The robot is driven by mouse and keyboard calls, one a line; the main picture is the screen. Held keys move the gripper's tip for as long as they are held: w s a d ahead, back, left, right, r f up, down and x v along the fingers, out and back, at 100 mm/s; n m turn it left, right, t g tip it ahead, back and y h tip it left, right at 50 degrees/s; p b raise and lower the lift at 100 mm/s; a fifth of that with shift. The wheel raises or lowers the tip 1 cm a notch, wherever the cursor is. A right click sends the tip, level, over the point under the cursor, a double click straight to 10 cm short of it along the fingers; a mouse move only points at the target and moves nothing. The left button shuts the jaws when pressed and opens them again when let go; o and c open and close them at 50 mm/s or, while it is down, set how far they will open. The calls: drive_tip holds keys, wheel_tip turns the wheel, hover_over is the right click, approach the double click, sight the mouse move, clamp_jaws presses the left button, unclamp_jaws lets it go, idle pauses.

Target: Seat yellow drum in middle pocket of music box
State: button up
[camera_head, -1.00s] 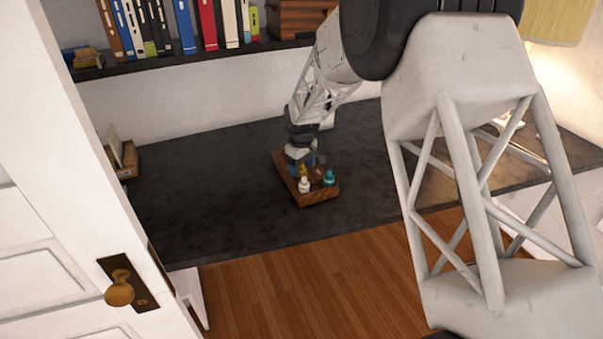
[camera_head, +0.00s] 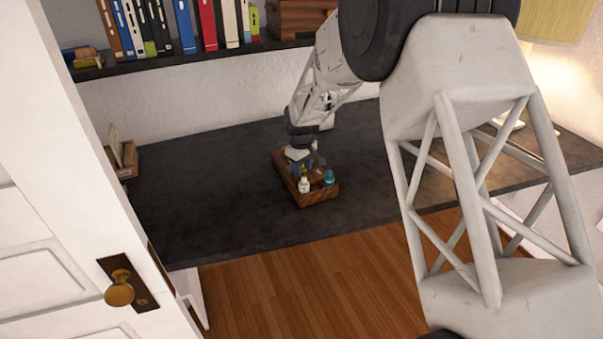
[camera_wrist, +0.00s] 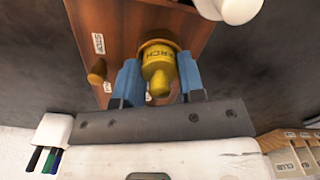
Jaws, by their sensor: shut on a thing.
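The brown wooden music box (camera_head: 318,198) sits on the dark desk. It also shows in the wrist view (camera_wrist: 112,22). My gripper (camera_head: 303,170) is down over the box, its blue fingers on either side of the yellow drum (camera_wrist: 160,72), which bears dark lettering. My gripper (camera_wrist: 160,82) is shut on the drum. The drum's far end is toward the box; whether it is inside a pocket cannot be told. A white drum (camera_head: 304,186) and a teal drum (camera_head: 328,178) stand at the box's near end. The middle pocket is hidden by drum and fingers.
A small yellow-brown knob (camera_wrist: 97,72) stands on the box near a "STOP" label (camera_wrist: 99,43). A pen cup (camera_wrist: 50,135) and a labelled wooden holder (camera_wrist: 290,152) show in the wrist view. The desk around the box is clear.

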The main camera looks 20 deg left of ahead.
drive_tip(key=shift+r, duration=0.1)
drive_tip(key=shift+c, duration=0.2)
drive_tip(key=shift+r, duration=4.9)
drive_tip(key=shift+d, duration=0.1)
drive_tip(key=s+d+f+m, duration=0.2)
drive_tip(key=s+d+m, duration=0.5)
drive_tip(key=s+m, duration=0.1)
drive_tip(key=s+d+f+m, duration=0.2)
drive_tip(key=s+d+m, duration=0.6)
drive_tip(key=s+m, duration=0.1)
drive_tip(key=shift+f+m, duration=0.35)
drive_tip(key=shift+m, duration=0.15)
drive_tip(key=shift+s, duration=0.1)
drive_tip(key=w+a, duration=0.2)
drive_tip(key=w, duration=0.2)
drive_tip(key=w+a+f, duration=0.1)
drive_tip(key=w+a, duration=0.2)
drive_tip(key=w, duration=0.2)
drive_tip(key=w+a, duration=0.3)
drive_tip(key=w, duration=0.1)
drive_tip(key=shift+w+a+f, duration=0.25)
drive_tip(key=shift+w, duration=0.05)
